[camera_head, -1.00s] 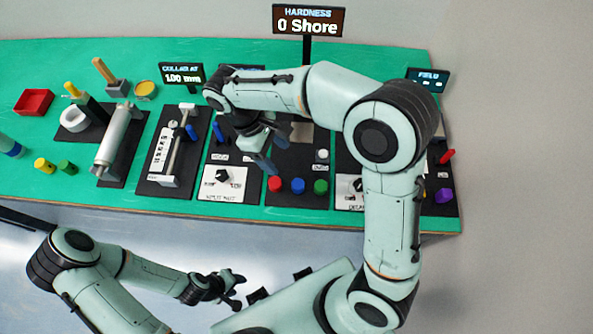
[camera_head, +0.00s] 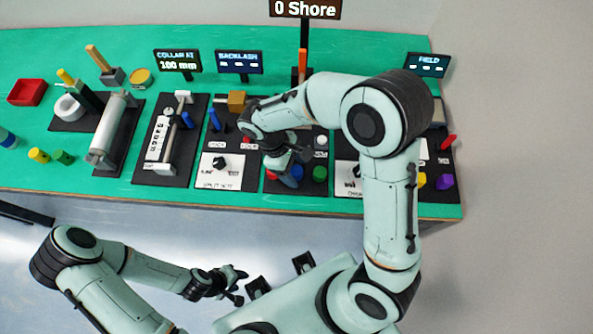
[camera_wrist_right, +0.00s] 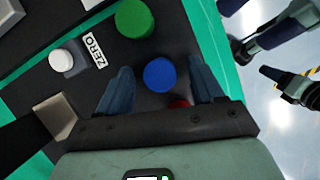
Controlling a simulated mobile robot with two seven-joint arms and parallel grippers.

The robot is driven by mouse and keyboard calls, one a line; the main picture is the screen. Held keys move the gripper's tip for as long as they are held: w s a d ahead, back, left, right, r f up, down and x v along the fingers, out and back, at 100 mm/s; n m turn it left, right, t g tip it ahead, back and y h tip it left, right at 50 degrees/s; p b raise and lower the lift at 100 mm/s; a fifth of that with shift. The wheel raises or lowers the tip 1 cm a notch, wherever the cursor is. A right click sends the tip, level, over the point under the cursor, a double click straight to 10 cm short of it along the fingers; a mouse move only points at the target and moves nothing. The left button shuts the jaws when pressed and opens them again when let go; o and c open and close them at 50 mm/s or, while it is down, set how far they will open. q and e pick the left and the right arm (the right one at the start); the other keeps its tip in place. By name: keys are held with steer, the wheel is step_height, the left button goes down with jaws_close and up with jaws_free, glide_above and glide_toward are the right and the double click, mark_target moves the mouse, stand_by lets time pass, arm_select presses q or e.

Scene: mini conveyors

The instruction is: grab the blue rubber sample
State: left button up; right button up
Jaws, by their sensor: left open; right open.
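The blue rubber sample (camera_wrist_right: 160,75) is a short round cylinder standing on the dark station panel. In the right wrist view it lies between the two fingers of my right gripper (camera_wrist_right: 160,92), which is open; I cannot tell if either finger touches it. In the head view the blue sample (camera_head: 294,173) is partly hidden by my right gripper (camera_head: 285,162), which points down over it. My left gripper (camera_head: 238,284) is open and empty, in front of the table and away from the samples.
A green sample (camera_wrist_right: 134,18) stands close beside the blue one. A red sample (camera_wrist_right: 179,104) is mostly hidden behind my right gripper. A white knob (camera_wrist_right: 61,60) sits by the ZERO label. Other stations fill the green table (camera_head: 120,184) to the left.

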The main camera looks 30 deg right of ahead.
steer(key=c, duration=1.1)
